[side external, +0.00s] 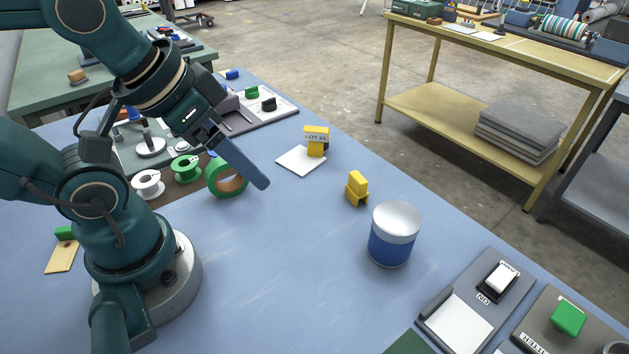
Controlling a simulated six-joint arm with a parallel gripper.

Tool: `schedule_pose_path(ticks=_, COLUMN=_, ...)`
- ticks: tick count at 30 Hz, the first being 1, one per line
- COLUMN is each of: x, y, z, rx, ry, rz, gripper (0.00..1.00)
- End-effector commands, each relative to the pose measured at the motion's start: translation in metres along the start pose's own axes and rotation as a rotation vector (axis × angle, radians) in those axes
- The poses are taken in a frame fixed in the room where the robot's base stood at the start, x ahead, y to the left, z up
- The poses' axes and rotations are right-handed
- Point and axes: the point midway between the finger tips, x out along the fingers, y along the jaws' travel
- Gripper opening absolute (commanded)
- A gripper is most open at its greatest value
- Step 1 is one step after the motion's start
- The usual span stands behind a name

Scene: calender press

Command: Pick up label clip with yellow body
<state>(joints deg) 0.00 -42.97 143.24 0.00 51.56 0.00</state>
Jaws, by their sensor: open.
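A yellow clip with a dark-lettered label (316,134) stands at the back edge of a white square card (300,160), near the middle of the blue table. A dark part shows at its lower right. A second yellow piece (357,188), with a block top and a notched foot, stands upright to its right and nearer the camera. My gripper (262,183) is open and empty, left of both yellow pieces and above the table. One long blue-grey finger shows; the other is mostly hidden behind it.
A blue-and-white cylinder (393,236) stands right of the second yellow piece. Switch panels (480,300) are at lower right. The table's front middle is clear.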

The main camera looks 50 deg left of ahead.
Motion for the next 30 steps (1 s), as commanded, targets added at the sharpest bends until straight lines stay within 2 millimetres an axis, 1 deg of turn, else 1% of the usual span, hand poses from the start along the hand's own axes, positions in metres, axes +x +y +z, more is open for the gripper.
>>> schedule_pose_path(ticks=1, x=0.000, y=0.000, z=0.000, rx=0.000, ry=0.000, rz=0.000, gripper=0.97)
schedule_pose_path(ticks=2, x=0.000, y=0.000, z=0.000, rx=0.000, ry=0.000, rz=0.000, gripper=1.00)
schedule_pose_path(ticks=9, x=0.000, y=0.000, z=0.000, rx=0.011, ry=-0.002, rz=-0.002, gripper=1.00)
schedule_pose_path(ticks=11, x=0.001, y=-0.005, z=0.002, rx=0.040, ry=-0.004, rz=-0.025, gripper=1.00)
schedule_pose_path(ticks=13, x=0.000, y=-0.016, z=0.001, rx=0.096, ry=-0.002, rz=-0.076, gripper=1.00)
schedule_pose_path(ticks=14, x=0.001, y=-0.023, z=0.000, rx=0.127, ry=-0.005, rz=-0.106, gripper=1.00)
schedule_pose_path(ticks=17, x=0.004, y=-0.051, z=-0.001, rx=0.268, ry=-0.058, rz=-0.230, gripper=1.00)
schedule_pose_path(ticks=20, x=0.009, y=-0.083, z=-0.005, rx=0.452, ry=-0.151, rz=-0.366, gripper=1.00)
schedule_pose_path(ticks=22, x=0.012, y=-0.106, z=-0.012, rx=0.600, ry=-0.227, rz=-0.458, gripper=1.00)
schedule_pose_path(ticks=24, x=0.016, y=-0.126, z=-0.023, rx=0.753, ry=-0.302, rz=-0.545, gripper=1.00)
schedule_pose_path(ticks=26, x=0.019, y=-0.141, z=-0.034, rx=0.885, ry=-0.364, rz=-0.613, gripper=1.00)
schedule_pose_path(ticks=27, x=0.022, y=-0.149, z=-0.043, rx=0.975, ry=-0.403, rz=-0.655, gripper=1.00)
schedule_pose_path(ticks=30, x=0.032, y=-0.164, z=-0.067, rx=1.198, ry=-0.492, rz=-0.747, gripper=1.00)
